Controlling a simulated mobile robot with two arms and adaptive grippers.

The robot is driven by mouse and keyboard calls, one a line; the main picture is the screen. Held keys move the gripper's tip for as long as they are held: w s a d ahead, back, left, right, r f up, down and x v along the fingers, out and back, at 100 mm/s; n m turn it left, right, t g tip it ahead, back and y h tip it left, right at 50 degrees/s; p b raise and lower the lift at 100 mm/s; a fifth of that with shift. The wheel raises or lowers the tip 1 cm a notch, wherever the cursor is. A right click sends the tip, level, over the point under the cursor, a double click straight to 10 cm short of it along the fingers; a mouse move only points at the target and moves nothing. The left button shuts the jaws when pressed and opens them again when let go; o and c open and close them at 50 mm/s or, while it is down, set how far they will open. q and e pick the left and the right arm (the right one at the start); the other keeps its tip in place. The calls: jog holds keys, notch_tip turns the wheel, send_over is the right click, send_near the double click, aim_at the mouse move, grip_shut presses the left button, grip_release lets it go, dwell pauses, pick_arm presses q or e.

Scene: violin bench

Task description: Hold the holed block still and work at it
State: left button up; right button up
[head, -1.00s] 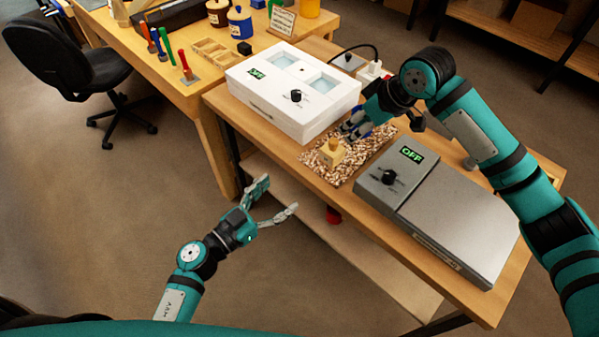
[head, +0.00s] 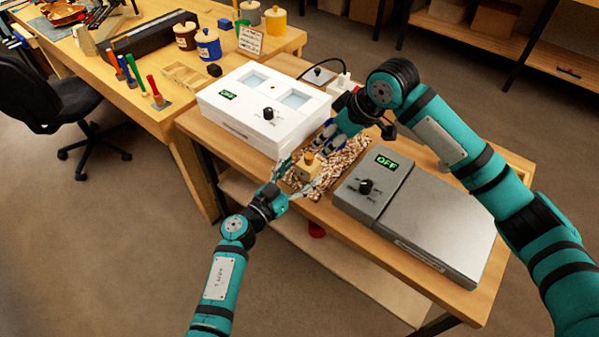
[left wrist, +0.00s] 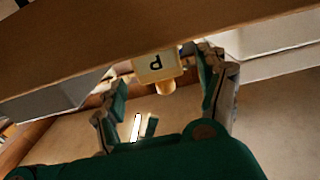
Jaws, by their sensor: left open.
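The holed block (head: 308,172) is a small pale wooden block on a bed of wood chips, with an orange-brown knob-like piece on top. In the left wrist view the block (left wrist: 155,68) shows a dark letter on its face. My left gripper (head: 300,176) is open at the near side of the block, one finger toward each side of it. In the left wrist view the block lies between the spread fingertips; contact cannot be made out. My right gripper (head: 324,143) is just behind the block, over the chips, with some blue at its fingers; its jaws are too small to read.
The chip bed (head: 346,158) lies between a white box (head: 235,118) and a grey box (head: 440,225), both with displays reading OFF. A second bench (head: 150,60) with tools and jars stands at the left. Open floor lies in front.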

aim_at(309, 156)
pick_arm(q)
jog(key=c, duration=1.3)
jog(key=shift+o, duration=0.2)
pick_arm(e)
jog(key=shift+o, duration=1.3)
jog(key=shift+s+a, duration=0.15)
jog(key=w+a+f, duration=0.1)
jog(key=f, duration=0.1)
jog(key=w+a+f+m+t, duration=0.1)
jog(key=f, duration=0.2)
jog(key=w+a+f+m, duration=0.1)
jog(key=f, duration=0.2)
jog(key=shift+a+f, duration=0.25)
jog(key=shift+a, duration=0.15)
jog(key=shift+c, duration=0.2)
grip_shut()
